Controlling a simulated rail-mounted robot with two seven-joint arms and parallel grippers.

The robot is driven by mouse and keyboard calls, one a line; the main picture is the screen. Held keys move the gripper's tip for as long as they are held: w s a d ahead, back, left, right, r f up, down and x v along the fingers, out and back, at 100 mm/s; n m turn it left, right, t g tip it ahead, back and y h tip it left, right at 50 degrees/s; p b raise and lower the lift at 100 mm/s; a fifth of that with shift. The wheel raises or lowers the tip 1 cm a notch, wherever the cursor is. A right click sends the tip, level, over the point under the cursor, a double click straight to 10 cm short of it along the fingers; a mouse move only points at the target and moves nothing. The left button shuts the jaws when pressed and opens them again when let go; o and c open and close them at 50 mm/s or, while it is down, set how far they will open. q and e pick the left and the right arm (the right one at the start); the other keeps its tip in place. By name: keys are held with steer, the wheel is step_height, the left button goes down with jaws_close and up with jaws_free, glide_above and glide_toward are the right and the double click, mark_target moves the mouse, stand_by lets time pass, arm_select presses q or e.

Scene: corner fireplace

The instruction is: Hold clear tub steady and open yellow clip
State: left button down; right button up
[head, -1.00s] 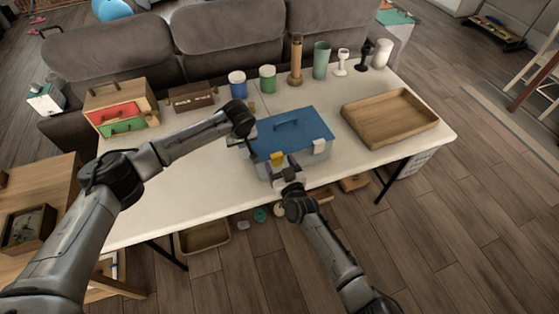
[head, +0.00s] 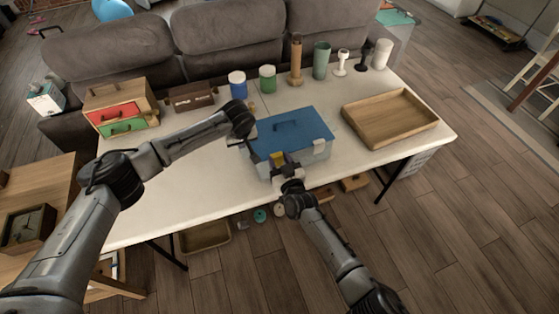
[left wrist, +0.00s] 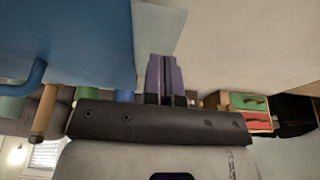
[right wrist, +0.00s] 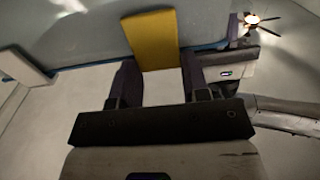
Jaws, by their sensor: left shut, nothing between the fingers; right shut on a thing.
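The clear tub (head: 296,158) stands on the table under a blue lid (head: 288,130) with a handle. A yellow clip (head: 277,159) sits on its front side; the right wrist view shows it (right wrist: 152,40) across the blue lid edge. A white clip (head: 320,146) is further right. My right gripper (head: 285,172) is at the tub's front, its fingers (right wrist: 158,80) shut on the yellow clip. My left gripper (head: 251,146) is at the tub's left side. Its fingers (left wrist: 164,75) are shut with nothing between, close to the wall; contact is unclear.
A wooden tray (head: 390,117) lies right of the tub. Cups, a wooden bottle (head: 296,60) and other vessels line the table's back. A small drawer box (head: 120,108) stands at back left. The table's front left is clear. Small things lie on the floor below.

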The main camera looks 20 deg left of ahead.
steer(key=c, duration=0.3)
steer(key=shift+d+f+t, duration=0.2)
steer(key=shift+t, duration=0.2)
steer(key=shift+s+d+f+t+y, duration=0.2)
steer(key=shift+s+t+y, duration=0.3)
steer(key=shift+y, duration=0.5)
steer(key=shift+w, duration=0.1)
steer(key=o, duration=0.9)
steer(key=shift+d, duration=0.1)
steer(key=shift+s+d+f, duration=0.2)
steer(key=shift+s+d, duration=0.05)
steer(key=shift+s, duration=0.15)
steer(key=v, duration=1.1)
